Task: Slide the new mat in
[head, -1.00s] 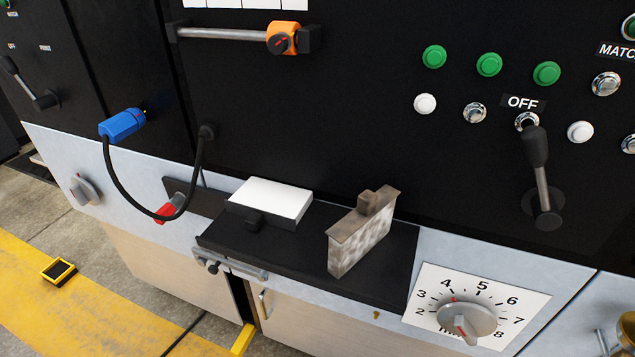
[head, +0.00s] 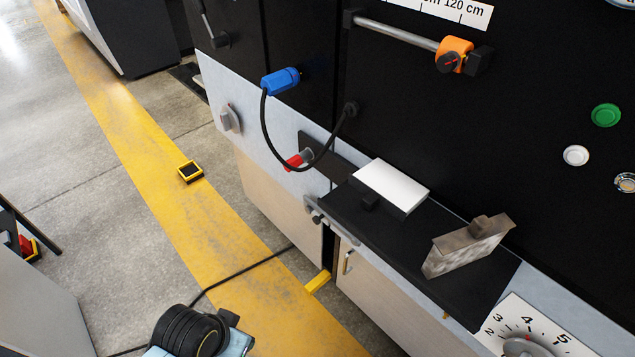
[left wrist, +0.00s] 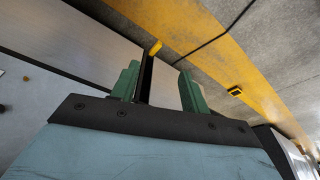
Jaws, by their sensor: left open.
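A clean white-topped pad with a black base and small black handle (head: 391,184), which looks like the new mat, lies flat on the black shelf (head: 375,235) of the machine. A worn, stained grey-brown pad with a handle (head: 467,247) stands on edge, tilted, to its right on the same shelf. My left gripper (left wrist: 160,88) shows only in the left wrist view. Its green fingers are apart, with nothing between them. In the head view only part of my left arm shows at the bottom, away from the shelf. My right gripper is out of view.
A blue plug (head: 281,81) on a black cable loops down past a red part (head: 298,159) left of the shelf. A grey knob (head: 230,119) and a dial (head: 522,346) flank it. Open floor with a yellow stripe (head: 120,150) lies left of the machine.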

